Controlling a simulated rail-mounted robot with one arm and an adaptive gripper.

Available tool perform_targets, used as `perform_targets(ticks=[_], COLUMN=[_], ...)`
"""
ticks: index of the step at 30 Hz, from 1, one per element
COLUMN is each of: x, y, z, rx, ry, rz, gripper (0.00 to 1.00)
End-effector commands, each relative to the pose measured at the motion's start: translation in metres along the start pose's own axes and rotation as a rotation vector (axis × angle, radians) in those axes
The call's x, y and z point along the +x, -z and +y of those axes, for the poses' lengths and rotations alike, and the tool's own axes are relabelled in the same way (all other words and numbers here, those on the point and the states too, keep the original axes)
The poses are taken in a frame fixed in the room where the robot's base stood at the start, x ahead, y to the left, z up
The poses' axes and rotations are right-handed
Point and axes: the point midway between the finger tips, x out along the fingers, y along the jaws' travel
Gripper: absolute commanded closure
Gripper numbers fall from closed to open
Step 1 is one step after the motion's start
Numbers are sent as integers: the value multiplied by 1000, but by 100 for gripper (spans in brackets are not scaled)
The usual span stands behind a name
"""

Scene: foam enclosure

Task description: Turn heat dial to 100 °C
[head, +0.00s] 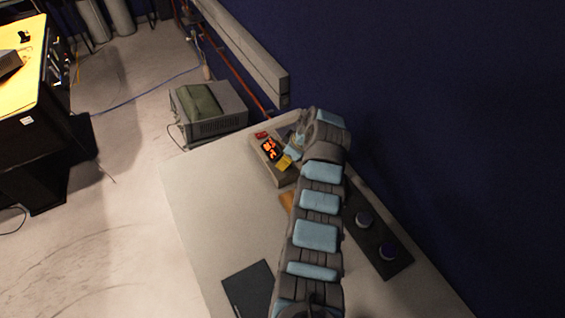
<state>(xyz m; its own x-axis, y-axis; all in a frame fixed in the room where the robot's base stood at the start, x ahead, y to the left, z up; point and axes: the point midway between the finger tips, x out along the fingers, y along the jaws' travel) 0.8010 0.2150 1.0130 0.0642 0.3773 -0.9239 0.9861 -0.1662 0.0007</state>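A small grey device (259,160) with a lit orange-red display (268,149) sits near the far end of the white table. The digits are too small to read. A yellow patch (284,162) shows beside the display. My gripper (292,149) is over the right side of this device, partly hidden by my blue-and-grey wrist. Its fingertips are too small to show whether they are open, or whether they touch anything. No heat dial can be made out on the device; my arm covers part of it.
A dark flat pad (248,288) lies at the table's near left. A grey box (210,112) stands beyond the table. A dark blue wall (440,130) bounds the right. The table's left part is clear.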

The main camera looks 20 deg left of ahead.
Motion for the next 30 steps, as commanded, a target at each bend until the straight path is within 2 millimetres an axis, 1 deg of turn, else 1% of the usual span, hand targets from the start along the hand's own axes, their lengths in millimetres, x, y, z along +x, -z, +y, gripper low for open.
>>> perform_targets(ticks=[1, 6, 13, 19, 28, 29, 30], x=[6, 20, 32, 37, 38, 38, 38], y=[0, 0, 0, 0, 0, 0, 0], z=[-2, -1, 0, -1, -1, -1, 0], rx=[0, 0, -1, 0, 0, 0, 0], ry=[5, 4, 1, 1, 0, 0, 0], rz=[-2, -1, 0, 0, 0, 0, 0], gripper=[55, 55, 55, 55, 55, 57, 69])
